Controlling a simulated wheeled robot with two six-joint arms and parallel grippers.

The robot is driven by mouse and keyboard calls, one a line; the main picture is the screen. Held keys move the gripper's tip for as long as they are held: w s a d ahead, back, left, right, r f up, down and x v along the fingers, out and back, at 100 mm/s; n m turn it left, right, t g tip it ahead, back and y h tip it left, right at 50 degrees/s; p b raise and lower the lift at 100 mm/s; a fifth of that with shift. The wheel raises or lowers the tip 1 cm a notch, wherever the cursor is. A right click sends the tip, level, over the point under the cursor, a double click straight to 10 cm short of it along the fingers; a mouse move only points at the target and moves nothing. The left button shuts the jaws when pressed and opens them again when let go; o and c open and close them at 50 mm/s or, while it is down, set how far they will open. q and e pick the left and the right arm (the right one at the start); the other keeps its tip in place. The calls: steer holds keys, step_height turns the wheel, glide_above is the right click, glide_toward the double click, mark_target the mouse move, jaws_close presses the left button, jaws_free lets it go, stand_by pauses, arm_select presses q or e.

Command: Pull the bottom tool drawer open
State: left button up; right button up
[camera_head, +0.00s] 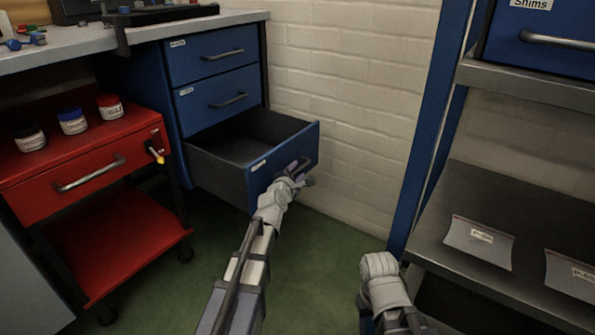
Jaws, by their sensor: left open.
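The blue tool cabinet has three drawers under the grey workbench. Its bottom drawer (262,179) stands pulled well out, and its dark inside looks empty. The two upper drawers (218,97) are closed. My left gripper (298,174) is at the front of the bottom drawer, by its handle, with its jaws open. The handle is mostly hidden behind the gripper, and I cannot tell whether they touch. My right arm (382,285) shows at the bottom, right of centre, and its gripper's fingers cannot be made out.
A red cart (80,180) with several small jars stands at the left, close to the open drawer. A blue-framed shelf (520,210) with labelled bins is at the right. A white brick wall (340,110) is behind. Green floor (180,280) is clear in front.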

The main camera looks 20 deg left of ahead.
arm_select(q)
steer(key=p+v, duration=0.1)
steer(key=v, duration=0.5)
steer(key=shift+s+r, duration=0.1)
steer(key=shift+s, duration=0.3)
steer(key=s+d+m+g+h+p, duration=0.3)
steer(key=s+d+m+g+p, duration=0.65)
steer(key=d+m, duration=0.6)
steer(key=s+d+r+m+g+y+p, duration=0.1)
steer(key=s+r+m+g+y+p, duration=0.15)
steer(key=s+m+p, duration=0.6)
steer(key=s+r+m+g+y+p, duration=0.1)
steer(key=s+m+g+y+p, duration=0.25)
steer(key=s, duration=0.75)
step_height(320, 180, up, 37)
steer(key=h+p, duration=0.1)
steer(key=p, duration=3.5)
steer(key=shift+d+f+m+h, duration=0.2)
steer(key=shift+d+m+h, duration=0.05)
steer(key=shift+m+h, duration=0.1)
